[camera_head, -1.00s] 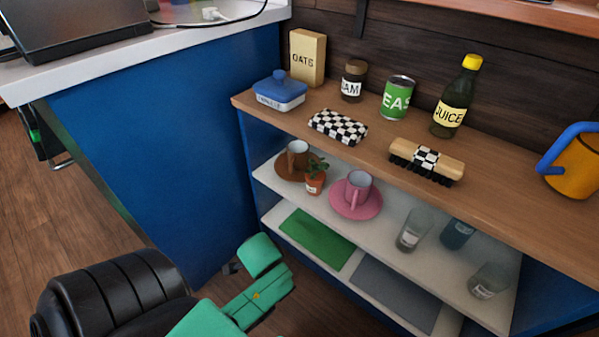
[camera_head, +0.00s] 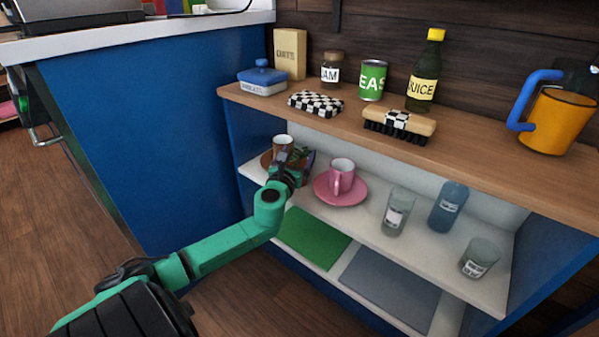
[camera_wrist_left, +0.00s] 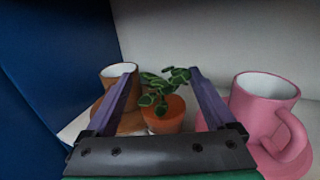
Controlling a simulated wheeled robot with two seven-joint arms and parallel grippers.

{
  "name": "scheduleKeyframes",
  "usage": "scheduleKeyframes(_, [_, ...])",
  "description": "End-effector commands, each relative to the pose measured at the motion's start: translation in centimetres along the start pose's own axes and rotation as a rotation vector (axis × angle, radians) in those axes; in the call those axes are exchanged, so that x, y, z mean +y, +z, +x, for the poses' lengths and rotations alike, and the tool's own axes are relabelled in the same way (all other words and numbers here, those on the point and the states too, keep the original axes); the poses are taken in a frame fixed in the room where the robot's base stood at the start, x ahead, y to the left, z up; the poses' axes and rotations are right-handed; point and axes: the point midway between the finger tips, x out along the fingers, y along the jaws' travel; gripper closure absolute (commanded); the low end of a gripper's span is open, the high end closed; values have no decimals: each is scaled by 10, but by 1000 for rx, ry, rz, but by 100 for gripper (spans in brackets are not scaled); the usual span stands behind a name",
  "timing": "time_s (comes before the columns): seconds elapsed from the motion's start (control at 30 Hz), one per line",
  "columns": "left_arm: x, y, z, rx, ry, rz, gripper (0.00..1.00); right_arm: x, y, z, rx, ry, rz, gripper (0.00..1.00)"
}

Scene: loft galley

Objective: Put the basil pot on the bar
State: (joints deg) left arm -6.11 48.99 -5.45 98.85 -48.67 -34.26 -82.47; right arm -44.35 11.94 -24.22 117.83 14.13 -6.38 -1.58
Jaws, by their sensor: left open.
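The basil pot, a small terracotta pot with green leaves, stands on the upper shelf under the bar. In the left wrist view the basil pot (camera_wrist_left: 164,114) sits between the two fingers of my open left gripper (camera_wrist_left: 162,90); I cannot tell whether either finger touches it. In the head view my left gripper (camera_head: 293,163) reaches into the shelf and mostly hides the pot; some leaves (camera_head: 300,153) show. The wooden bar top (camera_head: 470,150) is above the shelf. My right gripper is not in view.
A brown cup (camera_head: 283,147) stands left of the pot and a pink cup (camera_head: 342,175) on a saucer right of it, both close. Glasses (camera_head: 396,210) stand farther right. The bar holds a butter dish (camera_head: 262,82), a checkered cloth (camera_head: 316,104), a brush (camera_head: 399,125) and a jug (camera_head: 560,120).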

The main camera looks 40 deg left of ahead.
Motion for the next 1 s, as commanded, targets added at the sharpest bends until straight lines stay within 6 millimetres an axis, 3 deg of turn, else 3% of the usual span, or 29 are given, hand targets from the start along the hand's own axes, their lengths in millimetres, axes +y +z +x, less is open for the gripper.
scheduleKeyframes(0.1, [0, -6, 21, -5, 2, -3, 11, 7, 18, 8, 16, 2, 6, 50])
scheduleKeyframes(0.23, [0, -5, 40, -3, 1, -2, 11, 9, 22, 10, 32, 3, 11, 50])
scheduleKeyframes(0.5, [0, -3, 44, 0, 0, -2, 11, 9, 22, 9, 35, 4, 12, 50])
scheduleKeyframes(0.73, [0, -3, 44, 0, 0, -2, 99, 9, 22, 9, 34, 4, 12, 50])
scheduleKeyframes(1.0, [0, -3, 44, -1, 0, -2, 100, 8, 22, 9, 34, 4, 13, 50])
